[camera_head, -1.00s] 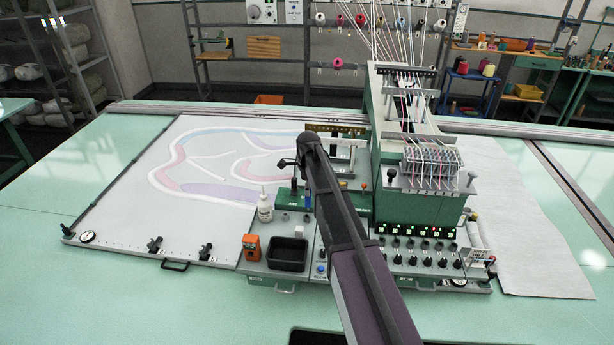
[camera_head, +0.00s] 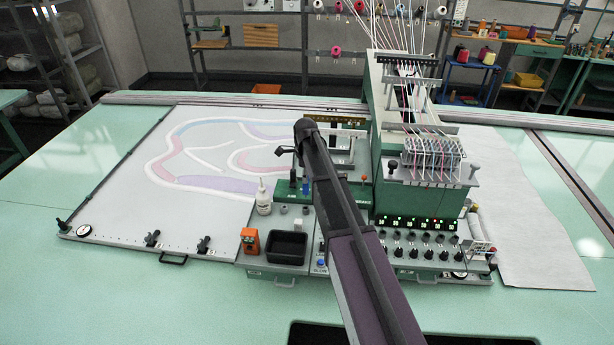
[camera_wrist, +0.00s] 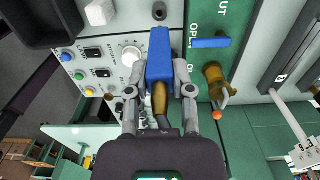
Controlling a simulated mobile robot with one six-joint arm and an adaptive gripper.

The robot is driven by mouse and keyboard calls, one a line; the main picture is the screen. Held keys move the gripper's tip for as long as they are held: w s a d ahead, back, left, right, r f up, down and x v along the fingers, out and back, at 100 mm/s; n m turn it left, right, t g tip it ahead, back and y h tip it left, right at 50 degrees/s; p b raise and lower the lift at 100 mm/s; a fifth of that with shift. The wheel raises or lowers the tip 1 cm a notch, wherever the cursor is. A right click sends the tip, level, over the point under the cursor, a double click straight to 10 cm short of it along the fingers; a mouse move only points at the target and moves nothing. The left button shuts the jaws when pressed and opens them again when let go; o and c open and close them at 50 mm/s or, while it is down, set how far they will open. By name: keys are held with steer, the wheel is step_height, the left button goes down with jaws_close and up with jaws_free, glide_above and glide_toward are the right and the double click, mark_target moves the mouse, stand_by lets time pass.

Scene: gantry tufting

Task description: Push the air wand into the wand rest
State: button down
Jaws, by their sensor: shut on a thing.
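My gripper (camera_wrist: 160,88) is shut on the blue air wand (camera_wrist: 159,52) in the wrist view, one finger on each side of it. A brass part (camera_wrist: 160,102) of the wand runs back between the fingers toward the palm. The wand lies above a light control panel and beside a green panel. I cannot make out the wand rest.
The green panel bears a blue lever (camera_wrist: 210,43) and a brass fitting (camera_wrist: 214,78). A dial (camera_wrist: 131,54) and buttons are close left of the wand. The head view shows a black tray (camera_head: 287,261), a white bottle (camera_head: 263,197) and an orange box (camera_head: 250,241).

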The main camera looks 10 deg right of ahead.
mark_target(306, 194)
steer(key=shift+f+b, duration=2.35)
steer(key=shift+f, duration=0.05)
steer(key=shift+f+b, duration=1.4)
stand_by(0.6)
steer(key=shift+c, duration=2.1)
jaws_free()
steer(key=shift+s, duration=0.1)
steer(key=shift+r, duration=0.15)
